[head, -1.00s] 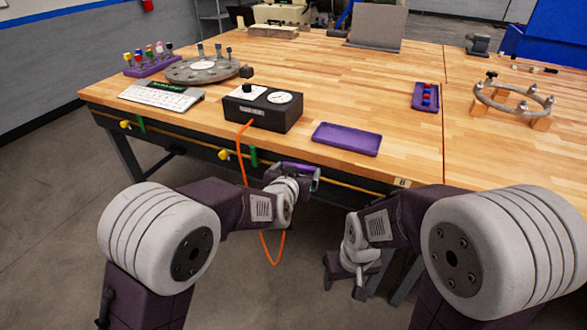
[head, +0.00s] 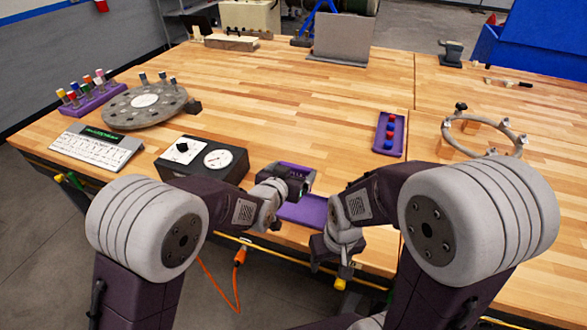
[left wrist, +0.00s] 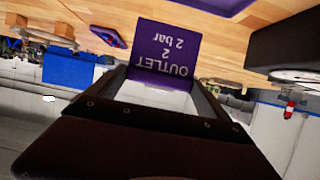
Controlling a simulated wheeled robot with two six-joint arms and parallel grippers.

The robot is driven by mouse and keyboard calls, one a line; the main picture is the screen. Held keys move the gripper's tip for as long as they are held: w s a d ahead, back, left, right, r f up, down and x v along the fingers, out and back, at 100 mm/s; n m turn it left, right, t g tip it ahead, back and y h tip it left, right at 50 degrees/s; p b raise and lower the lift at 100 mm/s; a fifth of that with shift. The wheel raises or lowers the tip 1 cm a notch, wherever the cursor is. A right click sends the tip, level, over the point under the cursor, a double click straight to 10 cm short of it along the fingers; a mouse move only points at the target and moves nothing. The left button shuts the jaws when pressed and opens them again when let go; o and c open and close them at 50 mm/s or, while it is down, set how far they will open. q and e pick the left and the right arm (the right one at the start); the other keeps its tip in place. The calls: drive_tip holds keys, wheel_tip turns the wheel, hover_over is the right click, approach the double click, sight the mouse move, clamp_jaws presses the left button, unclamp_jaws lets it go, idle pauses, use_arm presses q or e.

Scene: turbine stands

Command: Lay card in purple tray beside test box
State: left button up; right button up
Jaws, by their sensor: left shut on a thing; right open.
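In the head view, my left gripper (head: 303,178) is above the bench, right of the test box and over the far part of the purple tray. The shallow purple tray (head: 300,212) lies near the bench's front edge, partly hidden by my arms. The black test box (head: 232,172), with a dial and a knob, stands left of it. My right gripper (head: 328,262) is open at the bench's front edge.
A smaller purple tray (head: 400,136) holds red and blue pieces. A metal ring (head: 520,143) stands to the right, and a round disc (head: 118,114) and keyboard (head: 75,152) to the left. An orange cable (head: 238,259) hangs in front. The bench middle is clear.

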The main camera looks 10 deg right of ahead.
use_arm(q)
drive_tip(key=shift+s+a+r, duration=0.15)
drive_tip(key=shift+s+a, duration=0.1)
drive_tip(key=shift+s, duration=0.1)
drive_tip(key=shift+s+a, duration=0.1)
drive_tip(key=shift+s, duration=0.15)
drive_tip(key=f+b, duration=0.6)
drive_tip(key=f, duration=0.2)
drive_tip(key=shift+w+f, duration=0.1)
drive_tip(key=shift+w, duration=0.1)
drive_tip(key=shift+f+b, duration=0.15)
drive_tip(key=shift+b, duration=0.2)
drive_tip(key=shift+w, duration=0.1)
use_arm(e)
wheel_tip(320, 180, down, 6)
drive_tip(key=shift+s+a+f, duration=0.15)
drive_tip(key=shift+s, duration=0.15)
use_arm(q)
drive_tip(key=shift+f, duration=0.25)
use_arm(e)
drive_tip(key=shift+f, duration=0.35)
